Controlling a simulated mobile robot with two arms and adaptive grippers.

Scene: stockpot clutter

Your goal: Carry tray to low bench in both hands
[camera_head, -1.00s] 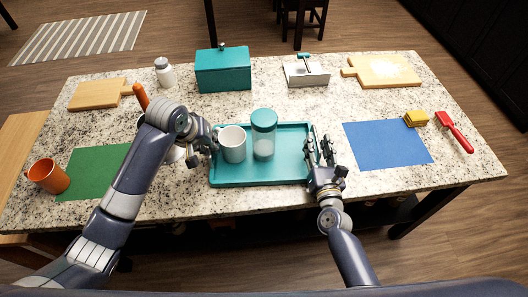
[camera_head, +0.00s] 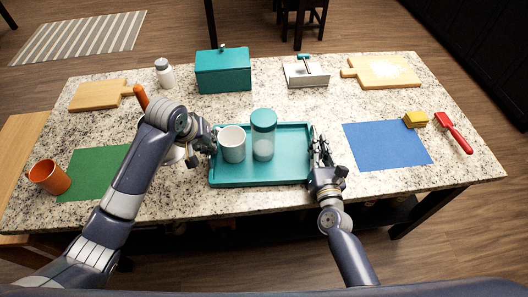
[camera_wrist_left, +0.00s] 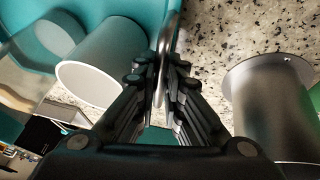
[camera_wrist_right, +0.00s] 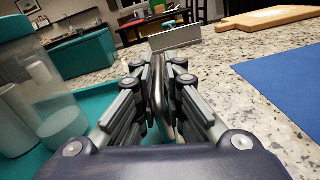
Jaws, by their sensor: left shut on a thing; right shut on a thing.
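The teal tray (camera_head: 285,178) lies on the granite counter, with a white mug (camera_head: 232,147) and a teal-lidded clear jar (camera_head: 263,138) standing on it. My left gripper (camera_head: 207,147) is at the tray's left side. In the left wrist view its fingers (camera_wrist_left: 160,85) are shut on a thin metal handle (camera_wrist_left: 168,40) at the tray's edge. My right gripper (camera_head: 318,145) is at the tray's right side. In the right wrist view its fingers (camera_wrist_right: 157,85) are shut on the other metal handle (camera_wrist_right: 157,92). A wooden surface (camera_head: 22,145), perhaps the low bench, shows beyond the counter's left end.
A metal cylinder (camera_wrist_left: 265,100) stands close to my left gripper. An orange cup (camera_head: 50,177) stands by a green mat (camera_head: 92,175). A blue mat (camera_head: 388,145), yellow sponge (camera_head: 416,119) and red brush (camera_head: 455,133) lie right. A teal box (camera_head: 223,73) stands behind.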

